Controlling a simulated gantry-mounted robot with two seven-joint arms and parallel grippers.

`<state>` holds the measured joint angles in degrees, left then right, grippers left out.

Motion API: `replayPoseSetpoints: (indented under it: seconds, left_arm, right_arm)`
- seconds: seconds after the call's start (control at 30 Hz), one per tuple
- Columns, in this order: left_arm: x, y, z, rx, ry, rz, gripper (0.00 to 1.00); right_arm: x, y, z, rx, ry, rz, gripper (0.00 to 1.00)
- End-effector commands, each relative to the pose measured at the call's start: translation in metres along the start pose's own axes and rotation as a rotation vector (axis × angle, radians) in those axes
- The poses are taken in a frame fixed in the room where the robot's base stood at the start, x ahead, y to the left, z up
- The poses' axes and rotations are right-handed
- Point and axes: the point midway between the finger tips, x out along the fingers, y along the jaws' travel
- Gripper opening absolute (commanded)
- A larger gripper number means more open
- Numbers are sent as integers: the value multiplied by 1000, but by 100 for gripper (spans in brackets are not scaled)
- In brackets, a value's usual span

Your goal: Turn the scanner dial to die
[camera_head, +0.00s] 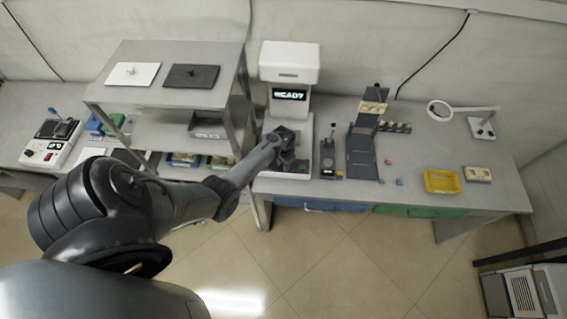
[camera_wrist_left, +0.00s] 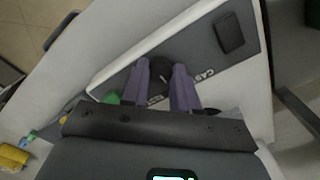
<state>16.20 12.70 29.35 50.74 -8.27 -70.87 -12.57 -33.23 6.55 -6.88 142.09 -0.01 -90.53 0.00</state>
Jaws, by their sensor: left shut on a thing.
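The scanner (camera_head: 290,62) is a white upright unit with a lit display (camera_head: 290,94) reading READY. Its dial (camera_wrist_left: 161,69) is a dark round knob on a grey panel in the left wrist view. My left gripper (camera_head: 287,148) reaches over the scanner's base, and in the wrist view its two fingers (camera_wrist_left: 161,80) are shut on the dial from both sides. The word CAST shows right of the fingers; another label between them is partly hidden. I cannot read the dial's pointer or a "die" label. My right gripper is not in view.
A steel shelf (camera_head: 165,97) with a white plate (camera_head: 132,74) and a dark plate (camera_head: 192,76) stands close left of the scanner. A dark stand (camera_head: 362,150), a yellow tray (camera_head: 440,181) and a magnifier lamp (camera_head: 440,110) are to the right. A dark pad (camera_wrist_left: 229,32) lies on the panel.

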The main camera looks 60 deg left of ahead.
Motion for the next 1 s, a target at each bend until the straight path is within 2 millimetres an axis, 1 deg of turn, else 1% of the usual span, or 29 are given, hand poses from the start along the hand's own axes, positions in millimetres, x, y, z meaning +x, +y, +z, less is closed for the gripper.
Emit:
replayPoseSetpoints:
  seconds: [0.43, 0.47, 0.6, 0.87, 1.0]
  left_arm:
    - [0, 0, -1, 10, 2, 0, 0]
    - [0, 0, 0, 10, 2, 0, 34]
    - [0, 0, 0, 10, 1, 0, 55]
    - [0, 0, 0, 9, 1, 0, 55]
    - [-6, 0, 0, 10, 2, 0, 55]
  right_arm:
    - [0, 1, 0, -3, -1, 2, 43]
    - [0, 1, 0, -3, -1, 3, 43]
    - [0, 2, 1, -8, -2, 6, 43]
    - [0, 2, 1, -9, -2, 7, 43]
    - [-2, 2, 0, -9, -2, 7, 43]
